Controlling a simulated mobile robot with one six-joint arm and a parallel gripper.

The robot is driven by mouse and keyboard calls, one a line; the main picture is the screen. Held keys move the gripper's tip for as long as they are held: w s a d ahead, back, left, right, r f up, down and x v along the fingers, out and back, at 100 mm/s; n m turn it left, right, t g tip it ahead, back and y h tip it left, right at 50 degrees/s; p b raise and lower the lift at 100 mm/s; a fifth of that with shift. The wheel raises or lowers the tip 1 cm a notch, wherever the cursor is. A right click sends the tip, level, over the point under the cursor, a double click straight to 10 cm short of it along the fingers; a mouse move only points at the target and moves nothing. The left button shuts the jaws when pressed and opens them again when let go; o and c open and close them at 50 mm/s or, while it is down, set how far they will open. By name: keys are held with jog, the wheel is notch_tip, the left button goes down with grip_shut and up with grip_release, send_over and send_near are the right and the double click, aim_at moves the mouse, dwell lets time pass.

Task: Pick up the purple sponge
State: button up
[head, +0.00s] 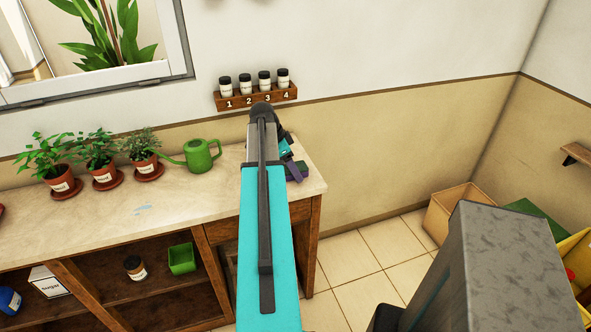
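The purple sponge (298,172) shows as a small dark purple patch on the right end of the counter (215,205). My arm hides part of it. My gripper (289,158) is at the sponge, just above or touching it; I cannot tell which. The fingers are small and mostly hidden behind my arm, so I cannot see whether they are open or shut on the sponge.
A green watering can (200,156) and several potted plants (100,170) stand on the counter to the left. A wall rack (255,98) with numbered jars hangs above. Below are shelves with a green container (181,259). A cardboard box (452,208) stands on the floor to the right.

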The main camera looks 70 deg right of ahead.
jog(key=shift+c, duration=0.5)
jog(key=c, duration=1)
jog(key=shift+r, duration=0.15)
jog(key=shift+r+b, duration=0.6)
jog(key=shift+r, duration=1.05)
jog(key=a+b, duration=0.1)
jog(key=a, duration=0.4)
jog(key=s+a+r+b, duration=0.1)
jog(key=a, duration=0.4)
jog(key=s+a+b, duration=0.1)
jog(key=a, duration=0.5)
jog(key=shift+r, duration=0.2)
